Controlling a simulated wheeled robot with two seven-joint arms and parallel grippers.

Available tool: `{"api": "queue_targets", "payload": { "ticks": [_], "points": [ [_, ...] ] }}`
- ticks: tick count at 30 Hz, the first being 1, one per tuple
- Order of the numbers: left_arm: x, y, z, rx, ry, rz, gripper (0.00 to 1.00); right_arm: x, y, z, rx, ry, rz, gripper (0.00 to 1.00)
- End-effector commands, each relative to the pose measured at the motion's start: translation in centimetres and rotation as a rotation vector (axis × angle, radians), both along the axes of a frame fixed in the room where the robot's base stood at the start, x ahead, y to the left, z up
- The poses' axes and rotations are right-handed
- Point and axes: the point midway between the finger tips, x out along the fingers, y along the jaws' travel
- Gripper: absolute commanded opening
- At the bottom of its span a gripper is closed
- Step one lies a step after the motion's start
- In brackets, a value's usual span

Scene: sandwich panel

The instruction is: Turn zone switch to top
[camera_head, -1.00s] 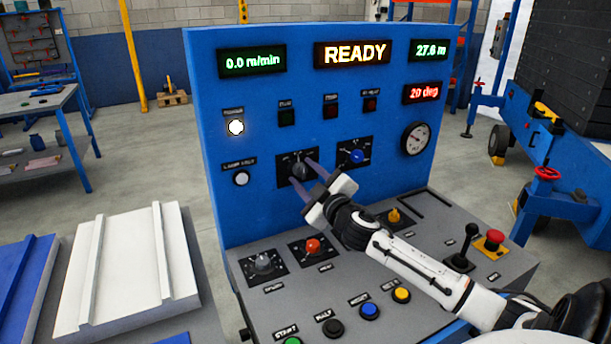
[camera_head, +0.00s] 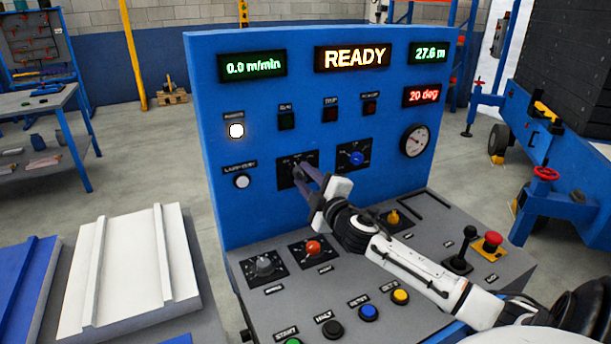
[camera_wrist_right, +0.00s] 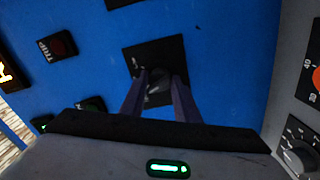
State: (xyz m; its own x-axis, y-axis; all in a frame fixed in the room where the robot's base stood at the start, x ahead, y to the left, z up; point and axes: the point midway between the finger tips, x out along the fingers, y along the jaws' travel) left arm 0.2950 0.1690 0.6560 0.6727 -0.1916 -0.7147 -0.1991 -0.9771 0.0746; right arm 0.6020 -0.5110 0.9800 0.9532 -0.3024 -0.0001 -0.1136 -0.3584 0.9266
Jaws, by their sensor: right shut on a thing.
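A black rotary knob (camera_head: 303,163) sits on a black square plate on the upright blue panel, left of a blue knob (camera_head: 357,158). Its lettering is too small to read, so I cannot confirm that it is the zone switch. My right gripper (camera_head: 304,175) reaches it from the lower right, shut on the knob. In the right wrist view the black knob (camera_wrist_right: 158,84) shows between the two fingertips (camera_wrist_right: 160,92), which partly hide it and its pointer direction. My left gripper is not in view.
The lower desk carries a grey knob (camera_head: 264,267), a red-orange knob (camera_head: 313,248), a yellow knob (camera_head: 393,217), a black lever (camera_head: 464,249), a red mushroom button (camera_head: 492,241) and several push buttons. A white panel (camera_head: 133,265) lies at the left.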

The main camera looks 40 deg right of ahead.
Motion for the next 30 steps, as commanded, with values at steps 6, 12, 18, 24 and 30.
{"api": "queue_targets", "payload": {
  "ticks": [6,12,18,24,30],
  "points": [
    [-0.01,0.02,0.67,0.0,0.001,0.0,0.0,-0.01,0.0,0.07,-0.165,0.054,-0.001,0.06],
    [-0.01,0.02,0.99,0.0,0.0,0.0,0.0,-0.01,0.0,0.01,-0.281,0.092,0.0,0.06],
    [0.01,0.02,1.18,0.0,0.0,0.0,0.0,-0.01,-0.01,0.0,-0.352,0.114,0.001,0.06],
    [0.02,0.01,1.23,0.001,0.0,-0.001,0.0,-0.03,-0.01,-0.03,-0.38,0.122,0.001,0.06],
    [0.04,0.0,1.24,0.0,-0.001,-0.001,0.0,-0.02,-0.01,-0.04,-0.385,0.123,0.0,0.06]
  ]
}}
